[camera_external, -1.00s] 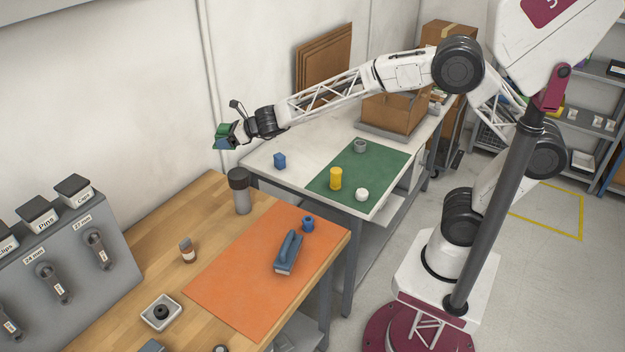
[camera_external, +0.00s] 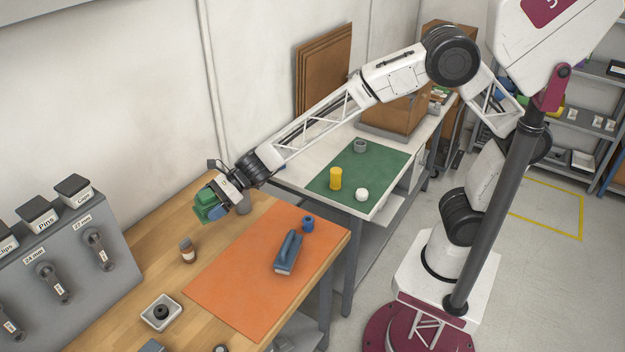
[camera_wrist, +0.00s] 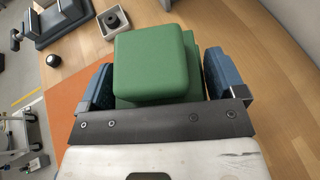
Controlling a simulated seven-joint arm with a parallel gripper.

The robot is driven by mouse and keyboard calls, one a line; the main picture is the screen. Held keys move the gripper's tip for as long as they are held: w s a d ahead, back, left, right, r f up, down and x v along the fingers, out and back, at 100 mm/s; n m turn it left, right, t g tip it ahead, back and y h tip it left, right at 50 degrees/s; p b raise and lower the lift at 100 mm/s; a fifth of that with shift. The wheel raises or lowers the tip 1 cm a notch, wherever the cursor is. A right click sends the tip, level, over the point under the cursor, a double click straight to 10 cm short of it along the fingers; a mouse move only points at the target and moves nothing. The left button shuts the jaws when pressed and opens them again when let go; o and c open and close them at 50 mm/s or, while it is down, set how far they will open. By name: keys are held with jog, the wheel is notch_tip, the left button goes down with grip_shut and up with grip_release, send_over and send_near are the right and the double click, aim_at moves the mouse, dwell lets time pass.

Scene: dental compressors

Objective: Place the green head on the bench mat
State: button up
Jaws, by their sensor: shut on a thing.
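The green head (camera_external: 205,203) is a blocky, rounded green piece. It is held between the blue-padded fingers of my gripper (camera_external: 213,210), above the wooden bench and to the upper left of the orange mat. In the wrist view, the green head (camera_wrist: 150,65) sits between the two blue pads, with a wider green part behind its front block. The orange mat (camera_external: 225,285) lies on the wooden bench, and the wrist view shows part of it at the left (camera_wrist: 68,100). A second, green mat (camera_external: 385,165) lies on the white table behind.
A blue-handled tool (camera_external: 289,253) and a blue ring (camera_external: 308,223) are on the orange mat's right side. A small bottle (camera_external: 187,250) and a white tray (camera_external: 161,312) stand left of it. A grey canister (camera_external: 243,206) is partly hidden behind my gripper. The mat's left half is clear.

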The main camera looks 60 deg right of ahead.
jog(key=s+a+f+n+g, duration=0.2)
jog(key=s+a, duration=0.1)
jog(key=s, duration=0.3)
jog(key=s+a+f+n+g+y, duration=0.1)
jog(key=s+a+f+n+g, duration=0.1)
jog(key=s+a, duration=0.2)
jog(key=shift+s+a+f+g, duration=0.2)
jog(key=shift+s+g, duration=0.2)
jog(key=shift+s, duration=0.55)
jog(key=shift+f, duration=0.1)
send_over(230, 276)
jog(key=shift+f, duration=2.95)
jog(key=shift+f, duration=0.15)
jog(key=shift+f, duration=1.75)
jog(key=shift+f, duration=0.1)
jog(key=o, duration=1)
